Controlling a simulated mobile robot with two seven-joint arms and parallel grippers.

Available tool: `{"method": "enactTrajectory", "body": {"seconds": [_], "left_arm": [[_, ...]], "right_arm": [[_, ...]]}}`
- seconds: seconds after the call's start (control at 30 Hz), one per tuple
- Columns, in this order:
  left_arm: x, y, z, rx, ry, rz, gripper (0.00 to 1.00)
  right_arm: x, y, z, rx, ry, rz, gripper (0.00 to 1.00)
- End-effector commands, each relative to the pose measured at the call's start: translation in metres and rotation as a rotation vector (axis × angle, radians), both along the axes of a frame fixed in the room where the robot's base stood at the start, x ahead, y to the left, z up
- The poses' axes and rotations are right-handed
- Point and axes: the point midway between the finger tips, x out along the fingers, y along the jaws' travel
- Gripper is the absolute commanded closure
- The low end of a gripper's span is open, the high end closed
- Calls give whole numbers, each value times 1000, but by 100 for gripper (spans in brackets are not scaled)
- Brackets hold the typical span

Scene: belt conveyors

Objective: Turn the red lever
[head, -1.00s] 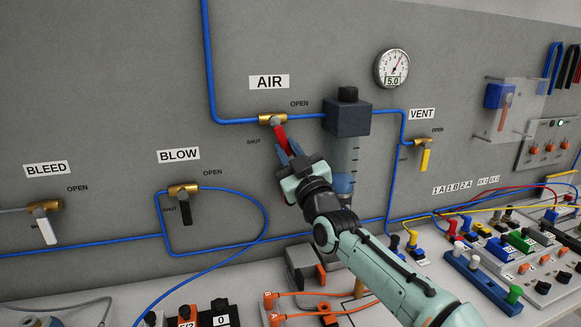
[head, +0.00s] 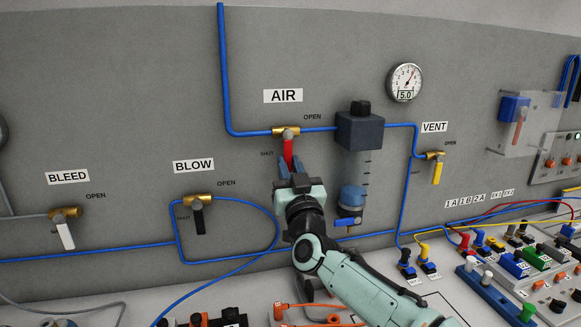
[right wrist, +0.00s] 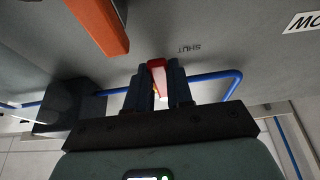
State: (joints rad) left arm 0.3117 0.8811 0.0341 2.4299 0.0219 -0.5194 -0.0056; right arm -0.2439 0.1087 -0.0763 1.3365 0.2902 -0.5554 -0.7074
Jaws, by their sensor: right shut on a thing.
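The red lever (head: 288,148) sits on the brass AIR valve (head: 286,131) on the grey panel. It hangs almost straight down, towards the SHUT mark's side, away from OPEN at the upper right. My right gripper (head: 289,166) is shut on the lever's lower part, coming from below. In the right wrist view the red lever (right wrist: 157,68) shows between the two dark fingers. My left gripper is out of view.
The BLOW (head: 197,204) and BLEED (head: 65,232) valves are at left, the yellow VENT lever (head: 437,172) at right. A dark filter unit (head: 359,131) with a clear bowl is close to the right of my gripper. Blue tubing crosses the panel. Plugs and blocks crowd the bench below.

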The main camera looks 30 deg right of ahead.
Motion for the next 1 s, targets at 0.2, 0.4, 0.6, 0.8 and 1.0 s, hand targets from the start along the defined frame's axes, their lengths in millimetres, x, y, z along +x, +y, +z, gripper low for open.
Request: {"method": "enactTrajectory", "body": {"seconds": [0.2, 0.4, 0.6, 0.8, 1.0], "left_arm": [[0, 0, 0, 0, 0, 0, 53], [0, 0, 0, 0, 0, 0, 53], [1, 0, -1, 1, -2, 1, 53], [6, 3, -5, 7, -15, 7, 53], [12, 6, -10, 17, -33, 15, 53]], "right_arm": [[0, 1, 1, 6, -4, 3, 66], [0, 1, 1, 3, -3, 1, 53], [-2, 1, 0, 2, -3, 1, 53], [-21, 5, -8, 4, -3, 3, 53], [-55, 14, -23, 4, -2, 4, 53]]}}
